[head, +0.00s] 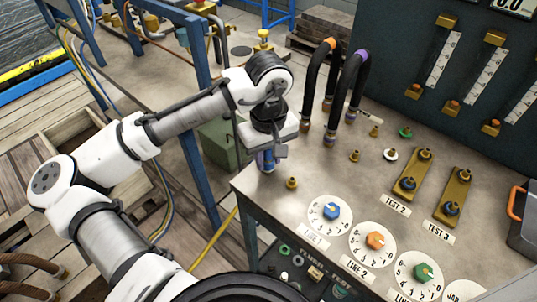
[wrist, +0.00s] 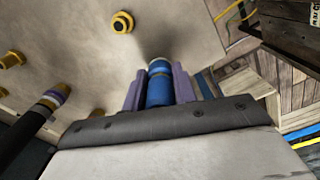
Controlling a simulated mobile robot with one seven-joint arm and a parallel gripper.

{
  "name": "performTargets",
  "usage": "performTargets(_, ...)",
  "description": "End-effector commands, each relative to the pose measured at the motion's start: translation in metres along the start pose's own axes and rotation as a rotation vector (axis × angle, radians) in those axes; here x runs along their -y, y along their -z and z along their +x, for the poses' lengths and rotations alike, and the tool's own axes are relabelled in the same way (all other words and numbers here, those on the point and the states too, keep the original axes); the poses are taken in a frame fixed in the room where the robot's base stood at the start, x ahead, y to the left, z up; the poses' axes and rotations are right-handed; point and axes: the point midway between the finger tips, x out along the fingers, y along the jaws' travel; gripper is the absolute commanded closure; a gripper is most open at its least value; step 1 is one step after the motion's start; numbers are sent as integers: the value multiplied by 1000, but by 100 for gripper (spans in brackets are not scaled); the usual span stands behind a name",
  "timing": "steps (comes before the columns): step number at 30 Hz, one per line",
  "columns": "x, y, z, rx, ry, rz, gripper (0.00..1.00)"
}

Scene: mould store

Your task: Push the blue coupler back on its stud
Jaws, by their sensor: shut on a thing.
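My gripper (head: 267,152) is over the left part of the bench top, pointing down. It is shut on the blue coupler (head: 265,163). In the wrist view the blue coupler (wrist: 159,90) sits between two purple fingers, with a lighter blue band across it. Its lower end is close to the bench top; I cannot tell whether it touches anything, and no stud shows under it. A bare brass stud (head: 291,183) stands just right of and nearer than the coupler. A brass stud (wrist: 122,22) also shows in the wrist view, apart from the coupler.
Two black hoses, one orange-banded (head: 309,85) and one purple-banded (head: 346,95), arch up right of my gripper. More brass studs (head: 354,156) stand beyond. Dials with a blue knob (head: 332,211) and an orange knob (head: 375,241) lie in front. The bench's left edge is close.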

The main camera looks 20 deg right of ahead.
Motion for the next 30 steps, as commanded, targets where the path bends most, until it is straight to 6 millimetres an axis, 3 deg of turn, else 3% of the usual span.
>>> performTargets(29, 0, 0, 3, -1, 0, 0, 100)
performTargets(30, 0, 0, 3, -1, 0, 0, 71)
